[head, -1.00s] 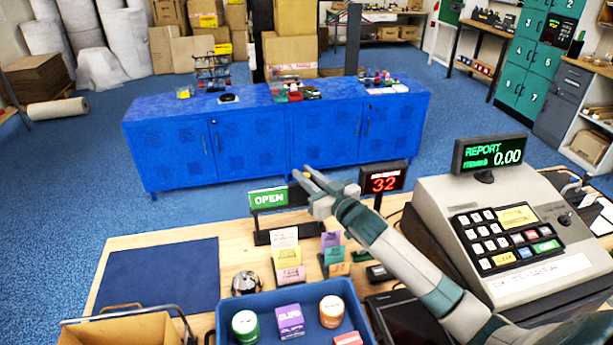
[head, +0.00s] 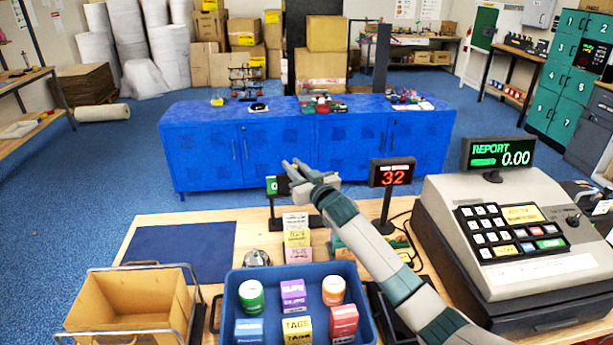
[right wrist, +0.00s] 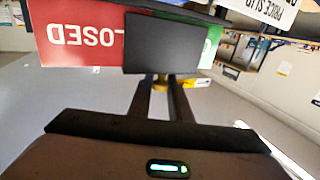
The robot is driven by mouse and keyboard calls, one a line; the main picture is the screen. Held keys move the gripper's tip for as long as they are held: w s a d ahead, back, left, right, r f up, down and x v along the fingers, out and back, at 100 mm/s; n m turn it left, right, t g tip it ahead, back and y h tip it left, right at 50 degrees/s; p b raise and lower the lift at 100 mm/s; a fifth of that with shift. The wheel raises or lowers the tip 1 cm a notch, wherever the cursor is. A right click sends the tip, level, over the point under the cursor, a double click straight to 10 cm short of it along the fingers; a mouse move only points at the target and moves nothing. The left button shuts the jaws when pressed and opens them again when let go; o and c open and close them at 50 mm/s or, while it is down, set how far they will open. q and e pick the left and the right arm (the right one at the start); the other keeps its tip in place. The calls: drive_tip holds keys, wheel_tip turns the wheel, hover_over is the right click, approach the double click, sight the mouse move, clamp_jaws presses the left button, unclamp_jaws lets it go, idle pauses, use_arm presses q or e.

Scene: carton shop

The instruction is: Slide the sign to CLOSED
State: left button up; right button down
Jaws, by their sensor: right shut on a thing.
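The sign stands at the far edge of the counter, with a strip of its green panel (head: 272,186) visible at the left in the head view. The right wrist view shows the sign upside down: a red panel (right wrist: 80,40) with most of the word CLOSED, and a sliver of green panel (right wrist: 212,45). A dark sliding cover (right wrist: 165,43) sits between them, over most of the green and the first letter of CLOSED. My right gripper (right wrist: 160,88) is shut on a small brass-coloured knob (right wrist: 160,79) at the cover. My left gripper is out of view.
A red-lit number display (head: 391,173) stands close right of my right gripper, and a cash register (head: 500,220) farther right. Card holders (head: 297,236), a bell (head: 257,257) and a blue tray (head: 232,315) are nearer. A blue mat (head: 180,250) lies left.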

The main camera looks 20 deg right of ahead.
sight(283, 175)
drive_tip(key=shift+w+a+f, duration=0.1)
drive_tip(key=shift+w+a, duration=0.05)
drive_tip(key=shift+a, duration=0.35)
drive_tip(key=shift+w+a+f, duration=0.1)
drive_tip(key=shift+a, duration=0.4)
drive_tip(key=shift+w+a, duration=0.1)
drive_tip(key=shift+a, duration=0.25)
drive_tip(key=shift+a+r, duration=0.1)
drive_tip(key=shift+a, duration=0.1)
drive_tip(key=c, duration=2)
unclamp_jaws()
drive_tip(key=o, duration=0.4)
drive_tip(key=shift+a, duration=0.1)
drive_tip(key=shift+c, duration=0.2)
drive_tip(key=shift+w, duration=0.1)
